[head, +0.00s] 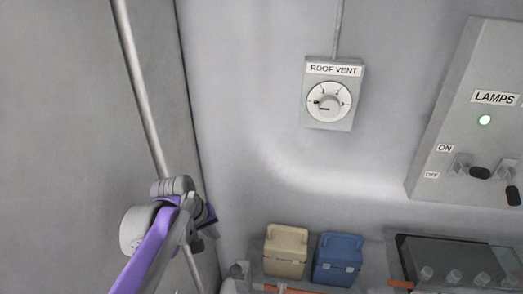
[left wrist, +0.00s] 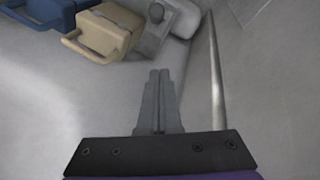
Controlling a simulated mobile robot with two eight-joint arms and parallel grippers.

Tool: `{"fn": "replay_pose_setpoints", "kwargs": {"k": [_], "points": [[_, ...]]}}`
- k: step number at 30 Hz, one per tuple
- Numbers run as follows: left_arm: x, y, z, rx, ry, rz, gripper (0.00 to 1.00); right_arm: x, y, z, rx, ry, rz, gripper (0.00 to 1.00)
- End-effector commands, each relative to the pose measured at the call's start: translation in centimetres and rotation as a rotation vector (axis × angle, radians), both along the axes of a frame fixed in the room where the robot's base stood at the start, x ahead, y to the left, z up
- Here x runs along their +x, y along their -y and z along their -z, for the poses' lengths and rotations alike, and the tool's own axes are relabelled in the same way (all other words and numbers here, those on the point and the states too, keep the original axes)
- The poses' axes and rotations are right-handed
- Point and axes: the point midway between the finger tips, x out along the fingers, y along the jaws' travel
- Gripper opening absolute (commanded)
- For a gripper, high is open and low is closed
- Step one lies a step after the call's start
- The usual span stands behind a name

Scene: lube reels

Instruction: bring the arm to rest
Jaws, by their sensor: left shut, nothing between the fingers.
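My left arm, grey with a purple link, comes in from the bottom left of the head view. My left gripper (head: 204,218) is by the wall corner there, mostly hidden behind its own wrist. In the left wrist view the left gripper (left wrist: 159,72) shows its two grey fingers together, shut with nothing between them. The fingers are apart from the boxes and the pipe. My right gripper is in neither view.
A vertical pipe (head: 139,80) runs down the left wall near my arm. A beige box (head: 285,254) and a blue box (head: 338,262) stand below. The roof vent dial (head: 329,101) and lamps panel (head: 455,125) are on the wall. Wall space between arm and dial is clear.

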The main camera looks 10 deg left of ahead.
Motion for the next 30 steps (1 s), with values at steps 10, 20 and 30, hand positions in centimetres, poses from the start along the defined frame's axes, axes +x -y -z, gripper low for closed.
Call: {"fn": "replay_pose_setpoints", "kwargs": {"k": [10,20,30], "points": [[-8.2,1.7,1.7,0.136,0.08,0.181,0.0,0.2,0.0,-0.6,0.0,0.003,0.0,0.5],[-17.2,2.4,6.6,0.315,0.18,0.415,0.0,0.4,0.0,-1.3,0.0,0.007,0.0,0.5],[-18.2,2.4,7.4,0.341,0.193,0.447,0.0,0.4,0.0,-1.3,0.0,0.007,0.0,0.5]]}}
